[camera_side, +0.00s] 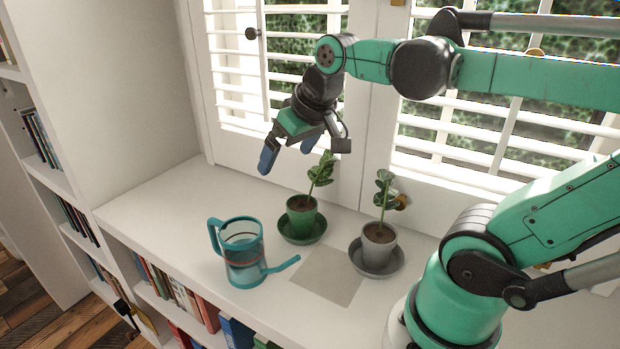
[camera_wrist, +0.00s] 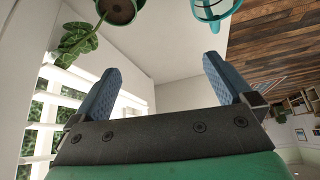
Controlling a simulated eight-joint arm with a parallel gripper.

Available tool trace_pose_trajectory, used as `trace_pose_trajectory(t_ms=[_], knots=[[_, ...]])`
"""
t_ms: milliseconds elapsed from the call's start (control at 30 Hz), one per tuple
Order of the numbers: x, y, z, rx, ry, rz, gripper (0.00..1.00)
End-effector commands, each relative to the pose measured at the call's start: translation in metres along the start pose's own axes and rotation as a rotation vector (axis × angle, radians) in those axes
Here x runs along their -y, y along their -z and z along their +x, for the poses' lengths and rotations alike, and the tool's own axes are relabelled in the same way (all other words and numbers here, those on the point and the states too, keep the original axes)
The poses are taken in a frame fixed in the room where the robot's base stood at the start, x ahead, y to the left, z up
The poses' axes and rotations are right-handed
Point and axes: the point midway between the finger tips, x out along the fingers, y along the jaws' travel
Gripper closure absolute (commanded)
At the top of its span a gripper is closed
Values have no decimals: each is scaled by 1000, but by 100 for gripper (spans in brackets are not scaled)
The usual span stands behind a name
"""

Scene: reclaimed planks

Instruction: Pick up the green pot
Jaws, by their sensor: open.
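The green pot (camera_side: 300,219) holds a small leafy plant and stands upright on a green saucer (camera_side: 311,236) on the white sill. In the wrist view the green pot (camera_wrist: 118,11) is cut off at the top edge, with its leaves (camera_wrist: 77,42) hanging to the left. My gripper (camera_side: 287,155) is open and empty, above and to the left of the pot, clear of the plant. Its two blue fingers are spread wide in the wrist view (camera_wrist: 162,75).
A grey pot (camera_side: 378,243) with a plant stands on a saucer right of the green pot. A teal watering can (camera_side: 243,252) stands at its left front. A flat grey square (camera_side: 327,275) lies in front. White shutters (camera_side: 235,70) rise behind. The sill's left part is clear.

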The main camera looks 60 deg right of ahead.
Motion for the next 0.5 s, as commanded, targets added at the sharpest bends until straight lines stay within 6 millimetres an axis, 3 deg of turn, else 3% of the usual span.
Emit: trace_pose_trajectory(t_ms=[200, 500], knots=[[-62, 10, 11, 101, -91, 184, 0], [-56, -22, 65, 95, -83, 167, 0]])
